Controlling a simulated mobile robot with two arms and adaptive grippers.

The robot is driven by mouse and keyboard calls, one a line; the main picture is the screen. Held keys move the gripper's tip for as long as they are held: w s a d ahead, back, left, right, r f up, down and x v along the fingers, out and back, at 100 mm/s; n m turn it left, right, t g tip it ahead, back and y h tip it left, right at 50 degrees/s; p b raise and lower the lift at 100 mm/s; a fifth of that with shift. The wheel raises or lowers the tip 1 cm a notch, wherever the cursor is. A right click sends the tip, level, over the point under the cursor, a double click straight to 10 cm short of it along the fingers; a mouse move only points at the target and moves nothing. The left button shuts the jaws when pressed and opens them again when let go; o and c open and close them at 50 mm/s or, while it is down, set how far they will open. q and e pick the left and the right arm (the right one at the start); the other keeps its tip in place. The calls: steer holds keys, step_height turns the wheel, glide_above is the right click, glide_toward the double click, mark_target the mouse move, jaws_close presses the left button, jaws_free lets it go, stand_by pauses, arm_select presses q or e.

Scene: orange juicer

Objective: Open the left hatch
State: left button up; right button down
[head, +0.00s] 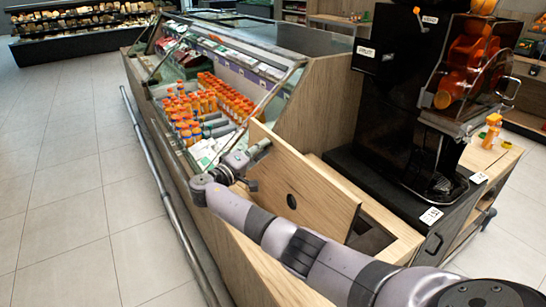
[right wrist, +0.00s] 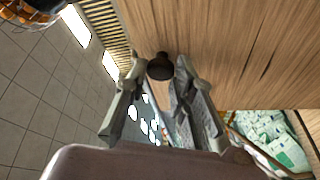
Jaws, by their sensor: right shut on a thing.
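A light wooden hatch panel (head: 318,195) stands tilted up from the counter beside the juicer, with a dark round spot (head: 291,201) on its near face. An open dark recess (head: 370,240) shows at its lower right. My right gripper (head: 257,166) is at the panel's left edge. In the right wrist view, the wooden panel (right wrist: 225,50) fills the upper right. There, the fingers of my right gripper (right wrist: 161,68) are closed at either side of a dark round knob (right wrist: 160,67) against the panel. Their exact contact is hard to see. My left gripper is not in view.
The black orange juicer (head: 410,100) stands right of the panel. A chilled display with several orange-capped bottles (head: 190,110) lies behind and left. A metal rail (head: 160,185) runs along its front. The tiled floor (head: 70,200) at left is clear.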

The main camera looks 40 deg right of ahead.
steer(key=shift+w+a+t+h+b, duration=0.15)
steer(key=shift+a+h+b, duration=0.2)
steer(key=shift+a, duration=0.35)
steer(key=shift+s+a+t+h+b, duration=0.15)
steer(key=shift+a+b, duration=0.25)
steer(key=shift+a, duration=0.3)
steer(key=shift+w, duration=0.1)
steer(key=c, duration=1.3)
jaws_free()
steer(key=shift+f, duration=0.15)
steer(key=shift+c, duration=0.2)
steer(key=v, duration=1.2)
